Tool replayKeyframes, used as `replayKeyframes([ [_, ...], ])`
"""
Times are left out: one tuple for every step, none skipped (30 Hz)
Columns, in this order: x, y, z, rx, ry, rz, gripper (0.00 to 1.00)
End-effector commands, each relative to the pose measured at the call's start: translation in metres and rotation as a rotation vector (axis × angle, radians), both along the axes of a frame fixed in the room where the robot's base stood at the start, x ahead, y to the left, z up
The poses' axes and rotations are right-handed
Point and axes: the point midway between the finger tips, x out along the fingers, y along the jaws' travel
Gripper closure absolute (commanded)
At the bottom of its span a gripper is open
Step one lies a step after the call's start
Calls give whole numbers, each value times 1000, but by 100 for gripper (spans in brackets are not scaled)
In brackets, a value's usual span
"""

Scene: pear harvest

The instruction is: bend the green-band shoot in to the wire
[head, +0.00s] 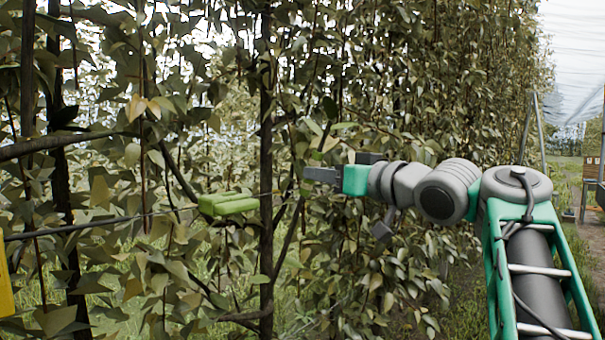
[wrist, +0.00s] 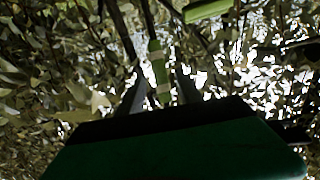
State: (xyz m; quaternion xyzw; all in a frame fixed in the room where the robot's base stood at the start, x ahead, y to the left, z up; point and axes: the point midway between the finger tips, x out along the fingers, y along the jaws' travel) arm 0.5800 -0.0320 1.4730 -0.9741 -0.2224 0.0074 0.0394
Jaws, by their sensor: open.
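My gripper (head: 322,170) reaches in from the right in the head view, fingers pointing left into the foliage. In the wrist view my gripper (wrist: 160,90) is open. A shoot with a green band (wrist: 158,68), pale at its ends, stands between or just beyond the fingertips; contact cannot be told. In the head view leaves make the banded shoot hard to pick out. The thin wire (head: 150,214) runs across to the left of my gripper. A bright green block-like piece (head: 228,204) sits at the wire, left of my fingers. A similar green piece shows in the wrist view (wrist: 207,8).
A dark upright stem (head: 266,160) stands between the green piece and my gripper. Dense leaves and branches (head: 60,142) surround the wire. A yellow object (head: 5,290) shows at the left edge. A grassy alley (head: 468,310) lies to the right.

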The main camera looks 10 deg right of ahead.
Motion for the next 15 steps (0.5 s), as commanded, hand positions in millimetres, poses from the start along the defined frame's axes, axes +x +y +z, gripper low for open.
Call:
replayKeyframes([
  [6,4,1,1,1,5,58],
  [10,7,1,0,2,6,58],
  [16,10,1,1,2,7,58],
  [21,13,1,1,2,6,58],
  [27,16,2,1,2,7,58],
  [35,19,2,0,2,6,58],
  [40,22,2,1,2,6,58],
  [45,25,1,1,3,5,58],
  [51,27,1,1,3,4,58],
  [55,28,1,-1,2,3,58],
  [58,30,1,-1,2,3,58],
  [62,31,1,-1,2,2,58],
  [63,32,0,-1,2,1,58],
  [65,33,0,-2,1,1,58],
  [66,33,0,-2,1,0,58],
])
